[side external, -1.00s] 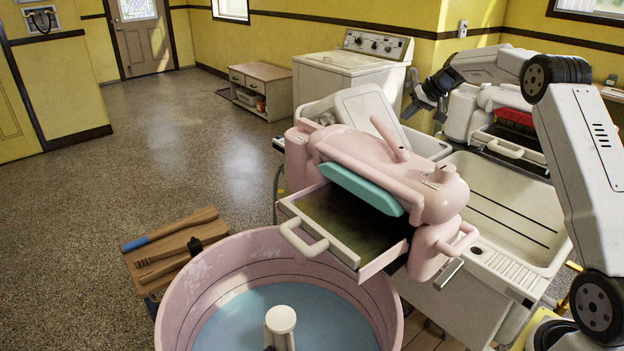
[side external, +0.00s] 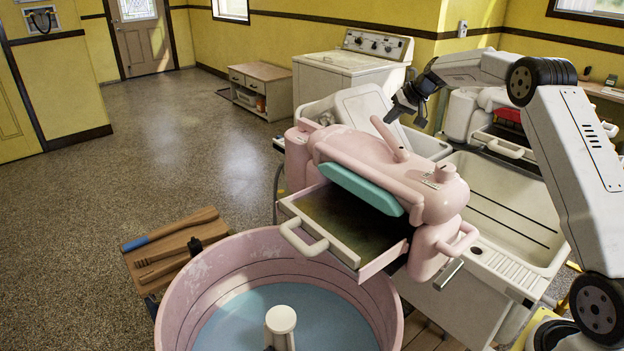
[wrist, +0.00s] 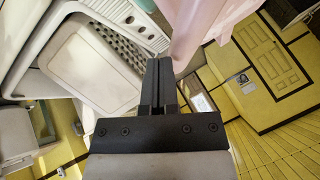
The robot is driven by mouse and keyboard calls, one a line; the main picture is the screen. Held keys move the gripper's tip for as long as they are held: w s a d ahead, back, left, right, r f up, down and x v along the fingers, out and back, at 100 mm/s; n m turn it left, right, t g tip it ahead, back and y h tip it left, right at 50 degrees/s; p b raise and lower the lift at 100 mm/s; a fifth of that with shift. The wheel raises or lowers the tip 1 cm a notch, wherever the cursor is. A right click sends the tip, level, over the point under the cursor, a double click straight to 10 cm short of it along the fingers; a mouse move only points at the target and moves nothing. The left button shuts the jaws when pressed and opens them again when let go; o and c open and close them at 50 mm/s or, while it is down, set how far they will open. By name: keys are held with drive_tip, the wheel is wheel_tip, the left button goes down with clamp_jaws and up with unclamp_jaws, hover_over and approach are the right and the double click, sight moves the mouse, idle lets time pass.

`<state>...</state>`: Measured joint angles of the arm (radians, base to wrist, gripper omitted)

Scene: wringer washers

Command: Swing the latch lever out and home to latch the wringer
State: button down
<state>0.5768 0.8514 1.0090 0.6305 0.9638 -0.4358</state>
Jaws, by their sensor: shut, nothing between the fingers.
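The pink wringer head (side external: 335,148) stands above the pink tub, with a teal bar along its front. The latch lever (side external: 391,139) is a tapered pink bar on its top, sticking up and leaning left. My gripper (side external: 391,117) is just behind and slightly right of the lever's upper end. In the wrist view my gripper (wrist: 158,62) has its two fingers together and empty. A tapered pink bar (wrist: 198,35), apparently the lever, is close to the right of the fingertips there. I cannot tell whether they touch.
The pink tub (side external: 172,290) is in front, with a cream-edged tray (side external: 322,247) reaching over it. White sinks (side external: 520,190) lie to the right and behind the wringer. A pale board (side external: 362,110) leans behind it. A second wringer (side external: 497,120) stands at back right.

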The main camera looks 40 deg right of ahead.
sight(377, 119)
drive_tip(key=shift+a, duration=0.1)
drive_tip(key=shift+w+a+n+g+y, duration=0.3)
drive_tip(key=shift+w+a+n+y, duration=0.3)
drive_tip(key=shift+w+a+n, duration=0.5)
drive_tip(key=shift+w+a+n+g+y, duration=0.15)
drive_tip(key=shift+w+a+n+y, duration=0.15)
drive_tip(key=shift+a, duration=0.25)
drive_tip(key=shift+w+a+n+g+y, duration=0.1)
drive_tip(key=shift+w+a+n+g, duration=0.05)
drive_tip(key=shift+a+n, duration=0.35)
drive_tip(key=shift+w+a, duration=0.25)
drive_tip(key=shift+a, duration=0.4)
drive_tip(key=shift+w+a, duration=0.2)
drive_tip(key=shift+a, duration=0.45)
drive_tip(key=shift+w+a+n+g+y, duration=0.15)
drive_tip(key=shift+a+n+g+y, duration=0.2)
drive_tip(key=shift+a+n, duration=0.35)
drive_tip(key=shift+a, duration=0.15)
drive_tip(key=v, duration=0.8)
